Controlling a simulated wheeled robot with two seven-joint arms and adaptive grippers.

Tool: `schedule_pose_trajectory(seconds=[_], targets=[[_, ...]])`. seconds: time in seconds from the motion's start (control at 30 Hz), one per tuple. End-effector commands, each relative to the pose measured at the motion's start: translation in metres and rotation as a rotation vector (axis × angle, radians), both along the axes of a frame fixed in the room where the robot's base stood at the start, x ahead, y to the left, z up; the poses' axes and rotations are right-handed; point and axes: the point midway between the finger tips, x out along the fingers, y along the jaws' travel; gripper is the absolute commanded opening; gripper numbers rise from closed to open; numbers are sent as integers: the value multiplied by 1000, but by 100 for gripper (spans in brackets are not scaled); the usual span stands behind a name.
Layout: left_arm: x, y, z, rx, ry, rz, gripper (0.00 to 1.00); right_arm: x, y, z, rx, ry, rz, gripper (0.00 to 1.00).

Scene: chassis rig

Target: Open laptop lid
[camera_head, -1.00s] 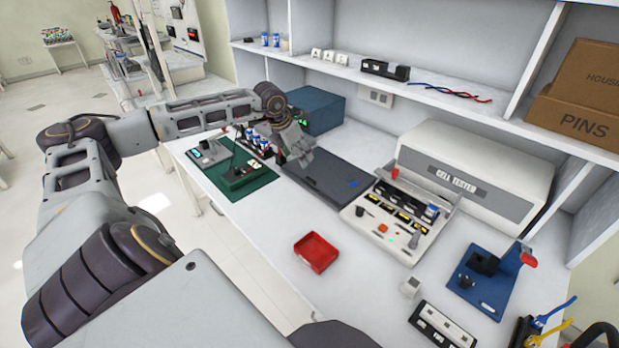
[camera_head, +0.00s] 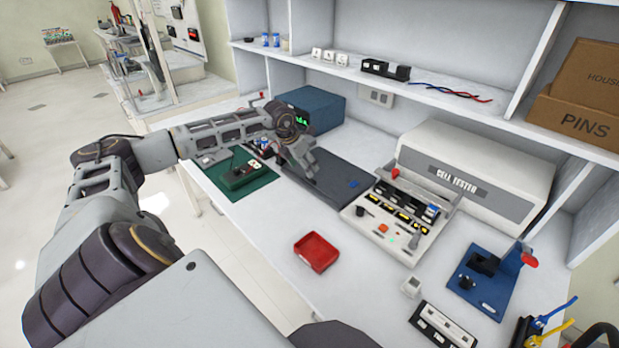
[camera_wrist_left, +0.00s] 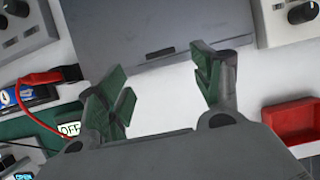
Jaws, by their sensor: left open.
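The laptop (camera_head: 347,187) is a flat dark grey slab with its lid shut. It lies on the white bench between the green mat and the cell tester. In the left wrist view the lid (camera_wrist_left: 145,25) fills the top middle, with a small dark strip near its edge. My left gripper (camera_head: 309,172) is over the laptop's left part in the head view and hides some of it. In the left wrist view my left gripper (camera_wrist_left: 160,85) has its two green-padded fingers spread apart, with nothing between them. Its tips appear near the lid's edge; contact cannot be told. My right gripper is out of view.
A green mat (camera_head: 258,186) with devices lies left of the laptop. The cell tester tray (camera_head: 378,243) stands close on its right. A red tray (camera_head: 316,252) sits in front, and a blue box (camera_head: 318,108) behind.

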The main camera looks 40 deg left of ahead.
Motion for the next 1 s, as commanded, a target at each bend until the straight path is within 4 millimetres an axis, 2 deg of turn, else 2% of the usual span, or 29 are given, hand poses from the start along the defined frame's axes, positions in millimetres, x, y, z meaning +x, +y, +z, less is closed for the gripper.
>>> schedule_pose_trajectory(seconds=[0.6,1.0], targets=[[23,-2,-56,-1,1,1,66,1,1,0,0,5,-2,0],[29,-3,-71,0,0,0,66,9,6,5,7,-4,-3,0]])
